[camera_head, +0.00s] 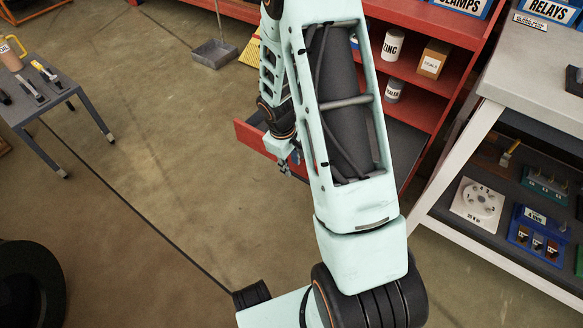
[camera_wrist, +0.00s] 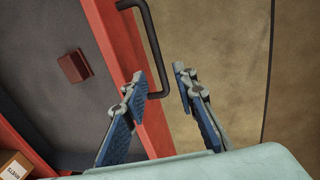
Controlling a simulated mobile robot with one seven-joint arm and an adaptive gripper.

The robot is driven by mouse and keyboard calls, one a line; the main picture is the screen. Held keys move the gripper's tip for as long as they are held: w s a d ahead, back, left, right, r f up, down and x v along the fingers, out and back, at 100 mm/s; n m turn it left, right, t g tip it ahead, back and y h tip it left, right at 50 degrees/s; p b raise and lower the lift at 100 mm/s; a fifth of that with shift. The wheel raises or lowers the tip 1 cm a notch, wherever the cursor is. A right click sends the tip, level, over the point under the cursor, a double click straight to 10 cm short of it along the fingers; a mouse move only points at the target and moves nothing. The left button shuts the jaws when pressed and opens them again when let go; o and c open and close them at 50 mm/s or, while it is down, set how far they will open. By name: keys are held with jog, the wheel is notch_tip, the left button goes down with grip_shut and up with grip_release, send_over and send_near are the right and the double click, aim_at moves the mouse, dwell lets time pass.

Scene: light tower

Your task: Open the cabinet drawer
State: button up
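The red cabinet (camera_head: 411,65) stands behind my arm in the head view. Its drawer (camera_head: 250,138) is pulled out, with the red front standing away from the cabinet to the left. In the wrist view the drawer's red front (camera_wrist: 118,50) and grey inside (camera_wrist: 55,100) show. A black bar handle (camera_wrist: 153,45) is fixed to the outer face. My gripper (camera_wrist: 159,74) is open, and the handle's lower end lies between its fingertips in the picture; I cannot tell whether they touch. In the head view my gripper (camera_head: 284,158) is small and partly hidden by my arm.
A small dark red block (camera_wrist: 75,66) is in the drawer. A white-framed workbench (camera_head: 474,140) with parts on its shelf stands at the right. A grey side table (camera_head: 60,97) with tools is at the left. The floor (camera_head: 150,165) between is clear.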

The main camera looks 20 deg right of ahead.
notch_tip(320, 180, up, 8)
jog(key=a, duration=0.1)
jog(key=shift+s+a+r, duration=0.15)
jog(key=shift+s+r, duration=0.05)
jog(key=shift+s, duration=0.25)
